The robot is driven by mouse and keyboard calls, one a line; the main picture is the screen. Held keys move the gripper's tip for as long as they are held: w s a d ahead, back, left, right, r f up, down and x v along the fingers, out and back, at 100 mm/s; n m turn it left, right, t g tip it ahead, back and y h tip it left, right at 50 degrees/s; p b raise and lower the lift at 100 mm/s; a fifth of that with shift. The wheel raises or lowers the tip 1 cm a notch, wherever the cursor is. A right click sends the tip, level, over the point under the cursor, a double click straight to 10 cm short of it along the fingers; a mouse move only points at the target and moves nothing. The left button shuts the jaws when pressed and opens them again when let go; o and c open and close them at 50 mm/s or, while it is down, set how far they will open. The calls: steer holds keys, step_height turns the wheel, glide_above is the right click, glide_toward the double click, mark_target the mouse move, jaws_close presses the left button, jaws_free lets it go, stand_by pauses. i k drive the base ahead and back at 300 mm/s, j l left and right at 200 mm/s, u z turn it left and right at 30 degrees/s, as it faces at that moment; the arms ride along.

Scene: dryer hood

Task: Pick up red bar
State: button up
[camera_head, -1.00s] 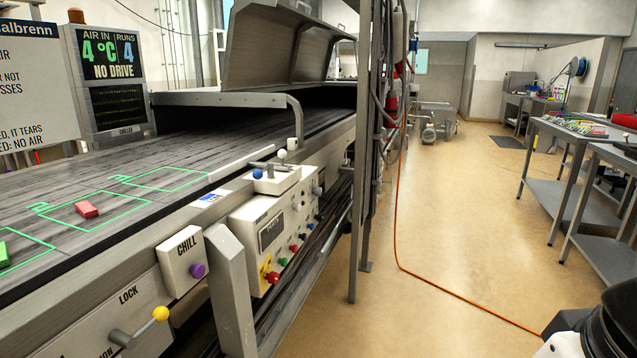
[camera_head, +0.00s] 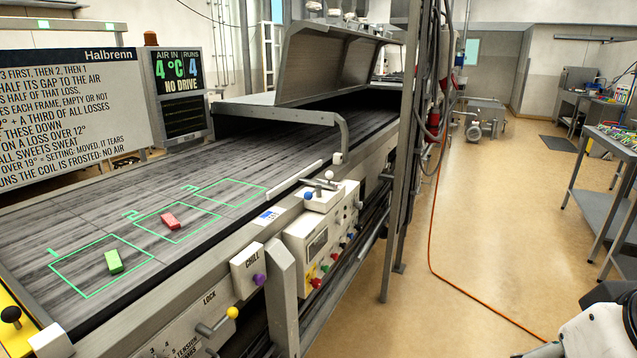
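The red bar (camera_head: 170,221) lies flat on the grey slatted belt (camera_head: 90,222), inside the middle green outlined frame, marked 2. A green bar (camera_head: 114,262) lies in the nearer frame, marked 1, to its lower left. The third frame (camera_head: 232,192), farther along the belt, is empty. My gripper's fingers do not show. Only a dark and white part, probably of my arm, shows at the lower right edge, well apart from the red bar.
A lifted metal hood (camera_head: 325,65) stands over the belt's far part. A control box (camera_head: 318,235), a CHILL box (camera_head: 248,270) and a yellow-knobbed LOCK lever (camera_head: 218,322) line the near side. An orange cable (camera_head: 432,235) crosses the open floor. Metal tables (camera_head: 600,205) stand at right.

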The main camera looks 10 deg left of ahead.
mark_target(173, 224)
steer(key=u, duration=1.2)
steer(key=i+l+u, duration=0.35)
steer(key=i+l, duration=0.15)
steer(key=i, duration=0.25)
steer(key=i+l+u, duration=0.4)
steer(key=i+l, duration=0.25)
